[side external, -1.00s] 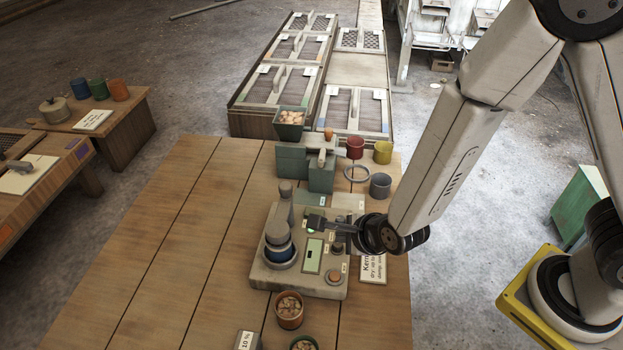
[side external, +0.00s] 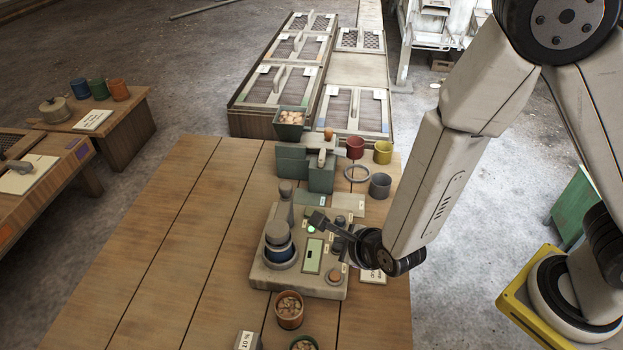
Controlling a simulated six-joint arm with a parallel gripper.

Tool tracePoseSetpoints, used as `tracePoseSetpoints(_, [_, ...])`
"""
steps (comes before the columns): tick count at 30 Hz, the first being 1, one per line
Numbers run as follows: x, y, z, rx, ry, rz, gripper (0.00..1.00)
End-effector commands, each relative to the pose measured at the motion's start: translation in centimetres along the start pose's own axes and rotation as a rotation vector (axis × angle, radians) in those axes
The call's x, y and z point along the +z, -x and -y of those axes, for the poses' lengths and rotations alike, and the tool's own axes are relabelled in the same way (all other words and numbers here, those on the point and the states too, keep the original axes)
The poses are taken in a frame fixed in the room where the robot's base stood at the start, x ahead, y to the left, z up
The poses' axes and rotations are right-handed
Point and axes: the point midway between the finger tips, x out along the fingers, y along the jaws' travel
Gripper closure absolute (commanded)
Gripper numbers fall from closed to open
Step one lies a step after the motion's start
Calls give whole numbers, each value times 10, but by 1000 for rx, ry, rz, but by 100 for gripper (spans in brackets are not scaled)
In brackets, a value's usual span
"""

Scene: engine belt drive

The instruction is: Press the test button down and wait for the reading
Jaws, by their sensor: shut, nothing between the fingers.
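The grey tester (side external: 262,272) stands on the wooden table. Its panel has a greenish display (side external: 313,256), with no reading legible at this size. A lit green round spot (side external: 311,229) shows near the panel's top, and an orange-brown round button (side external: 334,275) near its lower right. Dark knobs sit along the right side. I cannot tell which of these is the test button. My gripper (side external: 315,218) is shut and empty. It reaches in from the right, its tip over the top of the panel near the green spot. Contact with the panel cannot be told.
A green-grey device (side external: 307,160), a red cup (side external: 355,147), a yellow cup (side external: 382,152) and a grey cup (side external: 380,185) stand behind. The table's left side is clear.

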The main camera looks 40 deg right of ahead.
Motion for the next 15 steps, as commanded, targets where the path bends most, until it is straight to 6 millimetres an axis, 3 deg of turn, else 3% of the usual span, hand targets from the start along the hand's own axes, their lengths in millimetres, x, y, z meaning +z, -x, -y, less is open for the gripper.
tracePoseSetpoints(15, [-18, -24, -18, 1, 2, -3, 100])
